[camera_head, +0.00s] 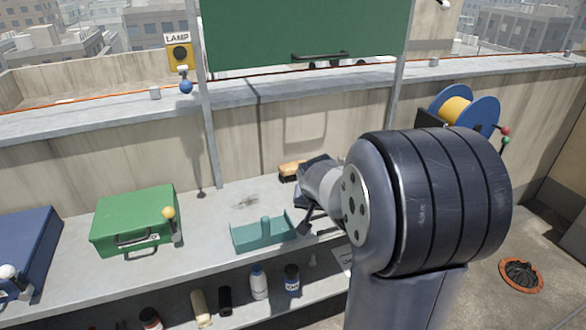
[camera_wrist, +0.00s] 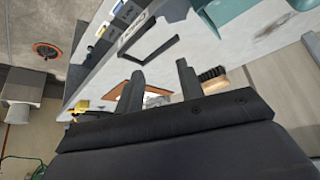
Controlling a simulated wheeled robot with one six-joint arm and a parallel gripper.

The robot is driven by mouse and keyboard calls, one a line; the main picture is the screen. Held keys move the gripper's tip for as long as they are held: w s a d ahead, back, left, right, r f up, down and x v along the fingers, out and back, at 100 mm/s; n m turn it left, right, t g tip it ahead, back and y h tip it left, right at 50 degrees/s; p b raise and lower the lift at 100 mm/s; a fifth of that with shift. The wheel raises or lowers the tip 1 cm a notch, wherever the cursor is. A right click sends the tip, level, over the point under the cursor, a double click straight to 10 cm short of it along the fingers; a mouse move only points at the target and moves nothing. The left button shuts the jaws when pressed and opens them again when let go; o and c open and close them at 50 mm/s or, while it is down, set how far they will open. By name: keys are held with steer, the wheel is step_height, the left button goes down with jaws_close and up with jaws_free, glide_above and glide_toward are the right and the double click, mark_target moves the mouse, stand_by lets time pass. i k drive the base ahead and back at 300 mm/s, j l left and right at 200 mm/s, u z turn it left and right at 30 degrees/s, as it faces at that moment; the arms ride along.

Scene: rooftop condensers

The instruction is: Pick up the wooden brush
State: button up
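The wooden brush (camera_head: 292,168) lies on the grey bench near the back wall, just left of my wrist in the head view. It has a tan wooden back and dark bristles. In the wrist view the brush (camera_wrist: 212,79) shows just right of my right finger, partly cut off by the gripper body. My gripper (camera_wrist: 158,70) is open, its two dark fingers well apart. The brush is not between them. My arm hides most of the gripper in the head view.
A teal holder (camera_head: 265,236) stands in front of the brush. A green case (camera_head: 135,220) and a blue case (camera_head: 22,252) are to the left. Bottles (camera_head: 259,282) stand on the lower shelf. A cable reel (camera_head: 466,110) is at the right.

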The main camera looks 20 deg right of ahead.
mark_target(288, 171)
steer(key=i+l+u, duration=0.3)
steer(key=l, duration=0.2)
steer(key=l+u, duration=0.25)
steer(key=l, duration=0.2)
steer(key=i+l+u, duration=0.15)
steer(key=l+u, duration=0.15)
steer(key=l, duration=0.25)
steer(key=l+u, duration=0.25)
steer(key=l, duration=0.3)
